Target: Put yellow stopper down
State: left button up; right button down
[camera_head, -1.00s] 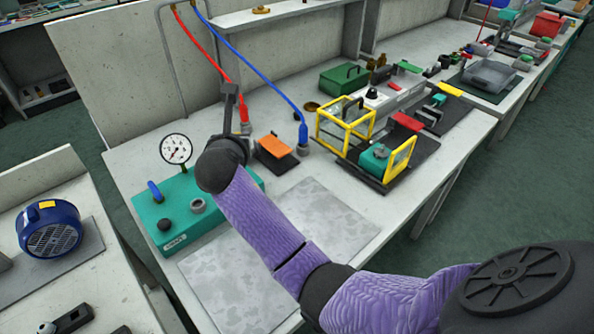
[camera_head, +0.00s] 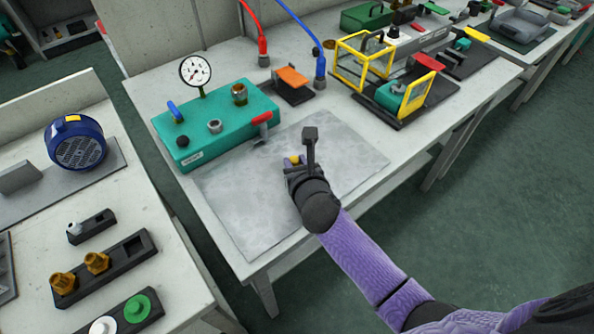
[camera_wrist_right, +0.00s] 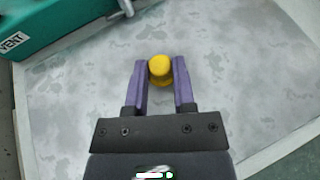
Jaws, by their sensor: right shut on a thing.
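The yellow stopper (camera_wrist_right: 160,68) is between the purple fingers of my right gripper (camera_wrist_right: 160,85), near their tips, in the right wrist view. The fingers are shut on it. In the head view my right gripper (camera_head: 294,164) is over the grey mottled plate on the bench (camera_head: 235,205), and a bit of the yellow stopper (camera_head: 293,159) shows at its tip. Whether the stopper touches the plate is hard to tell. My left gripper does not show.
A teal box (camera_head: 218,118) with a pressure gauge (camera_head: 195,71), ports and a red lever stands just behind the plate. An orange-topped block (camera_head: 292,80) and yellow frames (camera_head: 364,60) stand farther back. Much of the plate is bare.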

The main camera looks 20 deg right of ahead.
jog(key=shift+f, duration=0.5)
jog(key=c, duration=0.7)
grip_release()
jog(key=shift+c, duration=0.2)
jog(key=o, duration=0.3)
jog(key=shift+r, duration=0.2)
jog(key=p+v, duration=0.5)
jog(key=v, duration=0.6)
jog(key=shift+r, duration=0.15)
jog(key=shift+s+a+r, duration=0.1)
jog(key=shift+s+r, duration=0.05)
jog(key=shift+s, duration=0.3)
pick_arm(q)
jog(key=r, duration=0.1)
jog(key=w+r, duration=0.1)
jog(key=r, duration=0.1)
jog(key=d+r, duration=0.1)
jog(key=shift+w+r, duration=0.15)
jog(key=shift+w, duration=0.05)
